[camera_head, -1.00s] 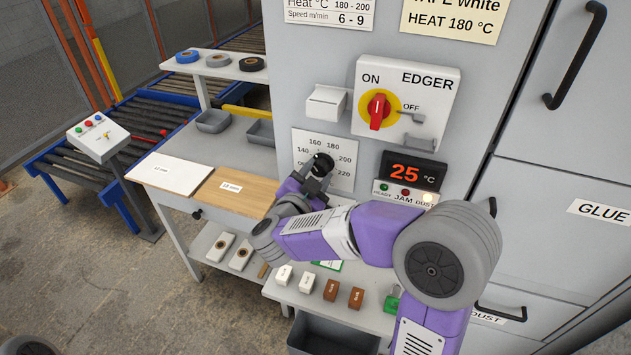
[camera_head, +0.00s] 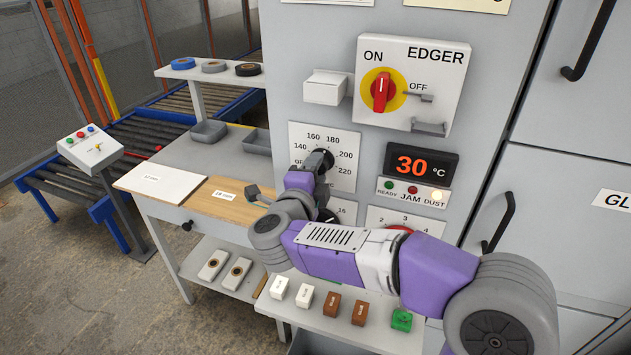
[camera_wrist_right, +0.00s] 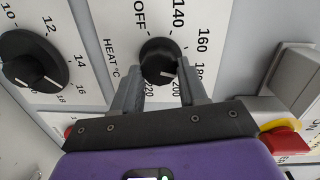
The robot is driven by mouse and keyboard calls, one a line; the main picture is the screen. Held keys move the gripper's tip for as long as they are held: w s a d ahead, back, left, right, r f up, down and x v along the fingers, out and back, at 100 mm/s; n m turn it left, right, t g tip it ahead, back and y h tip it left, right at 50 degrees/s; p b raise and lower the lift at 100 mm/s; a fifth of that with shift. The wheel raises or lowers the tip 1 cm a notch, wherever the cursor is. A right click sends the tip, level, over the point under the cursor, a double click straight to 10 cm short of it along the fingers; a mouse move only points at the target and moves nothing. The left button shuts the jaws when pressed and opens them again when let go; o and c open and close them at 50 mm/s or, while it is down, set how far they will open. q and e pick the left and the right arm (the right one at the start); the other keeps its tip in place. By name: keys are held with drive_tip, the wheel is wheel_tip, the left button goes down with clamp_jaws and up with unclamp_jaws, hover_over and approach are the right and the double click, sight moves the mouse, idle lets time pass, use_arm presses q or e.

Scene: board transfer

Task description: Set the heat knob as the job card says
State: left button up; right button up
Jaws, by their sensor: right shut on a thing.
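The black heat knob (camera_head: 320,157) sits on a white dial plate (camera_head: 298,136) marked OFF and 140 to 220. My right gripper (camera_head: 316,168) reaches it from below and hides part of the knob and dial. In the right wrist view, the two fingers of my right gripper (camera_wrist_right: 160,80) are shut on the heat knob (camera_wrist_right: 157,56), one on each side. Its white mark points roughly toward 200; the exact setting is hard to read. The red display (camera_head: 409,164) reads 30 °C. The job card (camera_head: 462,4) is cut off at the top edge. My left gripper is out of view.
A red switch (camera_head: 381,90) on a yellow disc, on the EDGER panel, stands upright toward ON. A white box (camera_head: 324,88) juts out beside it. Another black knob (camera_wrist_right: 30,62) is beside the heat dial. Below is a shelf with small blocks (camera_head: 304,295).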

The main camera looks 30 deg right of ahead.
drive_tip(key=shift+f+m+b, duration=0.1)
drive_tip(key=shift+m+b, duration=0.5)
drive_tip(key=shift+m, duration=0.1)
drive_tip(key=o, duration=1.1)
drive_tip(key=shift+c, duration=0.2)
drive_tip(key=p+v, duration=0.1)
drive_tip(key=v, duration=0.6)
drive_tip(key=shift+s+a+p, duration=0.15)
drive_tip(key=shift+s+p, duration=0.05)
drive_tip(key=shift+p, duration=0.1)
